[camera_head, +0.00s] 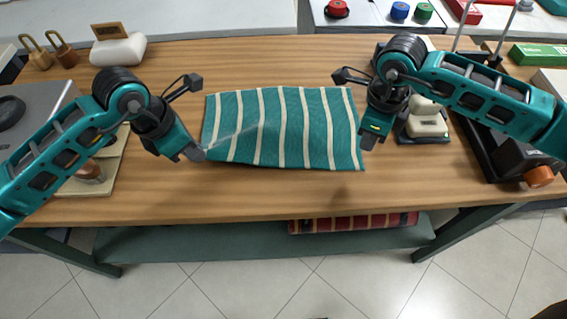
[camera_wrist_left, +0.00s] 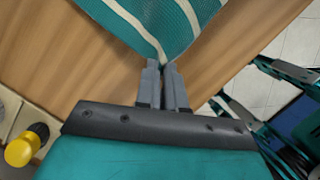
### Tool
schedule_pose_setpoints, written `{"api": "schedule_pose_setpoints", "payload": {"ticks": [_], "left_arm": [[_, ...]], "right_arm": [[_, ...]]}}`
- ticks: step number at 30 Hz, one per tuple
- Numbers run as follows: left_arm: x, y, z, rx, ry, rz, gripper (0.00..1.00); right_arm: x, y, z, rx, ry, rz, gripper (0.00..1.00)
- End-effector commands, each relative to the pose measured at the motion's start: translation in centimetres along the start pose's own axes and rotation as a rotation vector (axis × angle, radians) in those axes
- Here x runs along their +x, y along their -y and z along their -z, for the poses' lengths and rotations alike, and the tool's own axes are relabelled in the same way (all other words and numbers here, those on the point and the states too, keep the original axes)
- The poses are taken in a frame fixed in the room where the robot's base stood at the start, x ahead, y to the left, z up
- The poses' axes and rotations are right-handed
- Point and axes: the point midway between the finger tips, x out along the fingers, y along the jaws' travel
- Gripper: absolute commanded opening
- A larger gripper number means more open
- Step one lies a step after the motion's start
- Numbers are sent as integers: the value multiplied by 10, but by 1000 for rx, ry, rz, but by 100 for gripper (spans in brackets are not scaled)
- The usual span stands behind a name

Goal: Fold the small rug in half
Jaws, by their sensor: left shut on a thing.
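The small rug (camera_head: 290,125), teal with cream stripes, lies spread out on the wooden table (camera_head: 270,200). Its near left corner is pinched by my left gripper (camera_head: 196,153), and a crease runs from there into the cloth. In the left wrist view, the rug (camera_wrist_left: 160,22) narrows to a corner between the shut fingers (camera_wrist_left: 163,88). My right gripper (camera_head: 369,143) is at the rug's right edge, near its near right corner. Its fingers point down, and I cannot tell whether they are open or touching the cloth.
A scale-like grey device (camera_head: 35,105) stands at the left. A block on a dark stand (camera_head: 427,122) and a dark machine with an orange knob (camera_head: 539,177) stand at the right. A rolled red striped rug (camera_head: 350,222) lies on the shelf below. The table's front strip is clear.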

Motion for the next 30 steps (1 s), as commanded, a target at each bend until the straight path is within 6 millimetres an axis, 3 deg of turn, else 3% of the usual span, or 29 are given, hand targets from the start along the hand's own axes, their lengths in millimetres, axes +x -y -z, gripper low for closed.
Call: {"api": "schedule_pose_setpoints", "payload": {"ticks": [9, 27, 30], "left_arm": [[-1, 0, -1, 0, 1, 0, 0], [-1, 0, -1, 0, 1, 0, 0], [-1, 0, -1, 0, 1, 0, 0]], "right_arm": [[-1, 0, 0, 0, 0, 0, 2], [-1, 0, 0, 0, 0, 0, 59], [-1, 0, 0, 0, 0, 0, 64]]}}
